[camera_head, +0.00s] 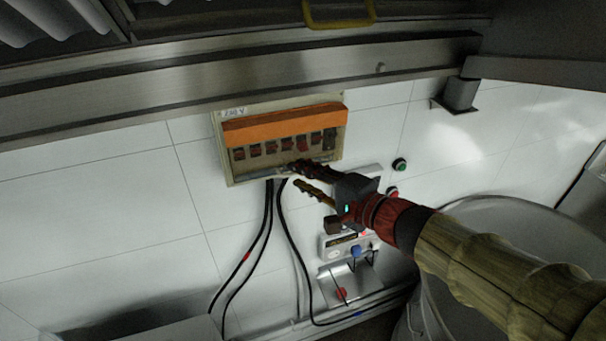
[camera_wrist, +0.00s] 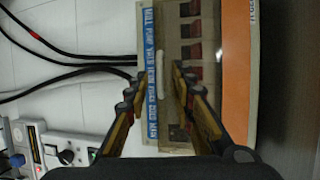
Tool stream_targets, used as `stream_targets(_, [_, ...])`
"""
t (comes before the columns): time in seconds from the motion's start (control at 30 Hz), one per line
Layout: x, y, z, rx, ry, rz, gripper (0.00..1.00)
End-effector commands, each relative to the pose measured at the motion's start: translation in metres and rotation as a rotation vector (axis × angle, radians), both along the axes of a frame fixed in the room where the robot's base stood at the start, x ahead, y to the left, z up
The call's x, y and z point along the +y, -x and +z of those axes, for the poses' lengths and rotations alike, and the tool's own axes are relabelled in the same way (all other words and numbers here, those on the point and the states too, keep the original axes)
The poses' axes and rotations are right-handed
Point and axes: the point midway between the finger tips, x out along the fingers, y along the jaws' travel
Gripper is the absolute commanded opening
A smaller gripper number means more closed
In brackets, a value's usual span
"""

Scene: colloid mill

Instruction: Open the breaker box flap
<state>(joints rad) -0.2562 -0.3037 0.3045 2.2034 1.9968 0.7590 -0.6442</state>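The breaker box (camera_head: 227,160) is mounted on the white tiled wall, with an orange strip (camera_head: 285,123) above a row of red and dark breakers. A see-through brownish flap (camera_wrist: 196,84) covers the breakers and looks closed. A small pale handle (camera_wrist: 162,84) shows near the flap's lower edge in the wrist view. My gripper (camera_head: 301,176) is at the box's lower edge, right of its middle. In the wrist view my gripper (camera_wrist: 155,93) is open, with the handle between its two fingers in the picture. I cannot tell whether either finger touches it.
Dark cables (camera_head: 268,220) hang below the box. A green button (camera_head: 400,164) and a red button (camera_head: 392,192) are on the right. A control unit (camera_head: 345,247) sits below my gripper. A metal beam (camera_head: 240,83) runs above the box, and a large round vessel (camera_head: 500,225) stands at right.

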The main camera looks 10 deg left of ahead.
Motion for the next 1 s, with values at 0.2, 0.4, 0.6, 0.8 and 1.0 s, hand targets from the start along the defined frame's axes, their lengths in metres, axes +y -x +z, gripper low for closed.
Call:
stream_targets(0.2, [0.0026,-0.0016,-0.0010,0.001,0.001,0.000,0.24])
stream_targets(0.4, [0.0025,-0.0015,-0.0010,0.001,0.001,0.000,0.19])
stream_targets(0.6, [0.0023,-0.0015,-0.0010,0.001,0.001,0.000,0.07])
stream_targets(0.8, [0.0022,-0.0014,-0.0010,0.001,0.001,0.000,0.00])
stream_targets(1.0, [0.0022,-0.0014,-0.0012,0.001,0.001,0.000,0.00])
